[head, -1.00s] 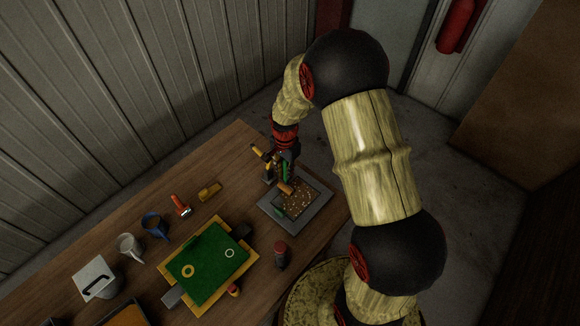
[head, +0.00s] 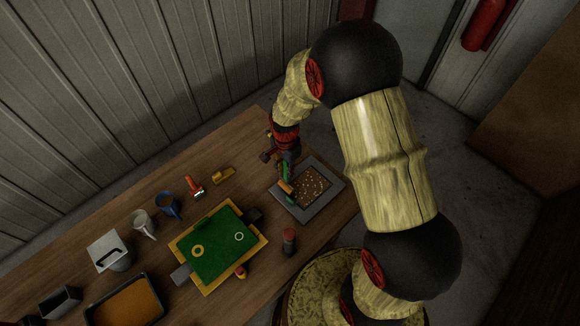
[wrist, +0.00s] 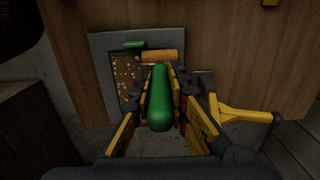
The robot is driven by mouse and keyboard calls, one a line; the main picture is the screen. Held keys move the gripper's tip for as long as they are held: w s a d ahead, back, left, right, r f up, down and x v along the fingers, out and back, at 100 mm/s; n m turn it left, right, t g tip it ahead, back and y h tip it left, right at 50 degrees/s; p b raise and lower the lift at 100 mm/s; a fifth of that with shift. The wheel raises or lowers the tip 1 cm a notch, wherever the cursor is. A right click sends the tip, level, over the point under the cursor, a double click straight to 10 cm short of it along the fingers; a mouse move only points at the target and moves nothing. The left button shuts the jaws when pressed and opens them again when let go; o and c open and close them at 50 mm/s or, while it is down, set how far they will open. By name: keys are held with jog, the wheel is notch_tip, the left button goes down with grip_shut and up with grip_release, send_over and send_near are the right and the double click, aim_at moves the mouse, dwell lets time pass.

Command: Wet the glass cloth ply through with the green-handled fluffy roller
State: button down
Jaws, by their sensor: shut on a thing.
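My gripper (head: 284,166) is shut on the green handle (wrist: 160,100) of a roller, which points down at the table. The orange roller head (wrist: 160,56) is at the handle's far end, over the left part of the grey slab (head: 336,174). A brown rectangle with pale flecks (head: 315,184), which looks like the glass cloth ply, lies in the slab. It also shows in the wrist view (wrist: 125,75), partly hidden by the roller and fingers. A small green part (wrist: 133,45) shows beside the head. I cannot tell if the head touches the ply.
A green board with a yellow frame (head: 181,246) lies left of the slab. A dark jar (head: 289,242) stands near it. Behind are a red-handled tool (head: 193,184), a yellow tool (head: 223,174) and mugs (head: 167,205). An orange-filled tray (head: 146,280) is at front left.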

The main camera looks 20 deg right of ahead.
jog(key=shift+r, duration=0.1)
jog(key=shift+r+p, duration=2.3)
jog(key=shift+r, duration=1.2)
jog(key=shift+f, duration=0.1)
